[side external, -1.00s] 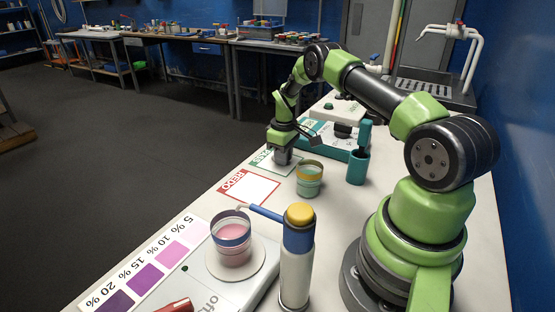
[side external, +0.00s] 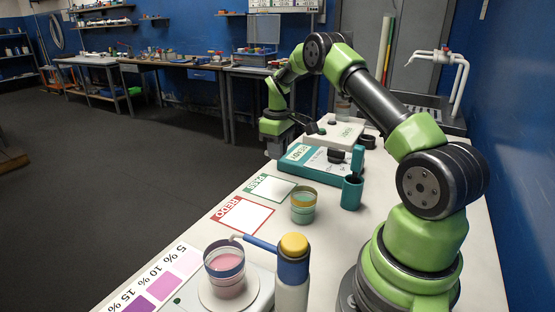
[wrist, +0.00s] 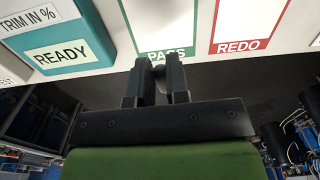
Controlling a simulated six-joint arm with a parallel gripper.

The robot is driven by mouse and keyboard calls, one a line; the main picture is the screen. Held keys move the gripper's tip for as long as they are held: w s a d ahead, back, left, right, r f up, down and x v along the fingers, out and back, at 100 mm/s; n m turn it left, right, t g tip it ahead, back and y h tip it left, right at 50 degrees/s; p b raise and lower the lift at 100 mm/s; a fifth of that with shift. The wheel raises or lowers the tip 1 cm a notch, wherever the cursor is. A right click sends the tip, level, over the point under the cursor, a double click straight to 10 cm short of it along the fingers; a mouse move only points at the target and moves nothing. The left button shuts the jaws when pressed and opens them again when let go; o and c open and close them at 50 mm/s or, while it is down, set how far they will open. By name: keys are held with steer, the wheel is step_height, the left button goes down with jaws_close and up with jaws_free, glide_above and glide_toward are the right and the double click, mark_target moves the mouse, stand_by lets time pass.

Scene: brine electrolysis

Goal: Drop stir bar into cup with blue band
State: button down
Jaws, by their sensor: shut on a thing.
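The cup with the blue band (side external: 225,273) holds pink liquid and stands upright on a round white plate at the front left. My gripper (side external: 276,152) is far behind it, raised near the table's left edge beside the teal READY device. In the wrist view my gripper (wrist: 159,72) points at the PASS card's edge, its two dark fingers close together. A small grey thing shows between the fingers, mostly hidden; it appears to be the stir bar. No other stir bar is visible.
A cup with a yellow band (side external: 303,206) and a teal holder (side external: 352,193) stand mid-table. The PASS card (side external: 270,188) and REDO card (side external: 242,215) lie flat and empty.

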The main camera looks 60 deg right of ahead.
steer(key=shift+a, duration=0.1)
steer(key=s+a+r, duration=0.1)
steer(key=a+r, duration=0.4)
steer(key=a, duration=0.7)
steer(key=s+a+r, duration=0.2)
steer(key=a+r, duration=0.4)
steer(key=a, duration=0.6)
steer(key=s+a+r, duration=0.2)
steer(key=s+a, duration=0.6)
steer(key=shift+s+d+f, duration=0.1)
steer(key=shift+d+f, duration=0.05)
steer(key=shift+f, duration=1.35)
steer(key=shift+s+d+f, duration=0.1)
steer(key=shift+f, duration=1.35)
steer(key=c, duration=1)
jaws_free()
steer(key=shift+c, duration=0.2)
